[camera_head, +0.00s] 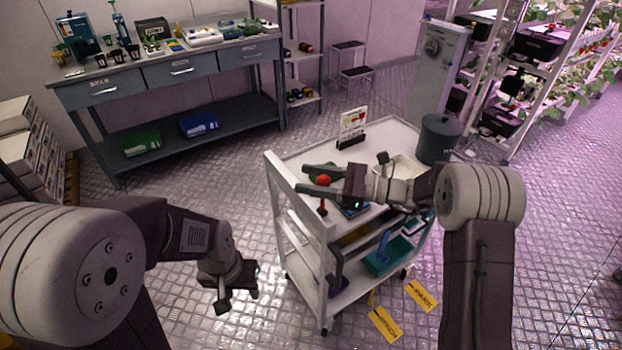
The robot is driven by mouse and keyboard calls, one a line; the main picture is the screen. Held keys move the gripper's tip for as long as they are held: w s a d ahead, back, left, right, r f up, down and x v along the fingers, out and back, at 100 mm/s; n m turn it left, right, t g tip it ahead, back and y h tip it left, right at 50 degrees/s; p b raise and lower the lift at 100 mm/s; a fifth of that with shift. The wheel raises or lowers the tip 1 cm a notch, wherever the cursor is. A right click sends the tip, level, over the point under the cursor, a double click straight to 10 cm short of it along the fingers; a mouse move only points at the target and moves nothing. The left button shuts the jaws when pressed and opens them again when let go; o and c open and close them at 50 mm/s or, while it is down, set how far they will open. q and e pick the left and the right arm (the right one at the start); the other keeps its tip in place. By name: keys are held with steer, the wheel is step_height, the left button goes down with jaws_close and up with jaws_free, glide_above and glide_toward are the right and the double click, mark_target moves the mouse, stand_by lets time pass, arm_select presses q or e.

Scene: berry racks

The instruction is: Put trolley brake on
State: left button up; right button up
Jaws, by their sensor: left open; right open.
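The white trolley (296,200) stands in the middle with a top deck and lower shelves. A lever with a red knob (323,180) shows at its near left end, which I take to be the brake lever; its lower part (322,211) is dark. My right gripper (308,178) is open over the trolley top and points left. The red knob appears between its fingers, but I cannot tell whether they touch it. My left gripper (238,289) is open and empty, low over the floor left of the trolley. The trolley's wheels are mostly hidden.
A workbench (180,73) stands back left, plant racks right. Floor left of the trolley is clear.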

jaws_close()
stand_by(1.4)
